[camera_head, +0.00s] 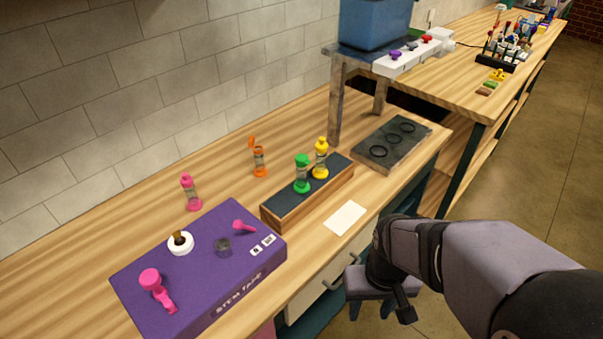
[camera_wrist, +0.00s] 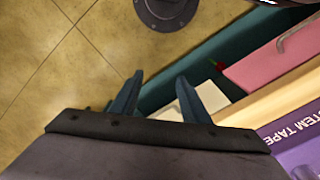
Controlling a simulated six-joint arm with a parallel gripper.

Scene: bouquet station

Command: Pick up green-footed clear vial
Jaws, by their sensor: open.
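The green-footed clear vial (camera_head: 302,174) has a green cap and a green base. It stands upright on the dark top of a wooden block (camera_head: 283,218), beside a yellow-footed vial (camera_head: 320,159). My gripper (camera_head: 370,312) is in front of the bench, to the right of and nearer than the block, well apart from the vial. In the wrist view my gripper (camera_wrist: 160,82) has its two fingers spread with nothing between them. The green vial is not in the wrist view.
An orange vial (camera_head: 259,160) with its cap tilted open and a pink vial (camera_head: 191,191) stand behind. A purple box (camera_head: 215,294) is at front left. A dark plate with rings (camera_head: 370,150) and a metal stand (camera_head: 337,105) are right. A white card (camera_head: 345,218) lies in front.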

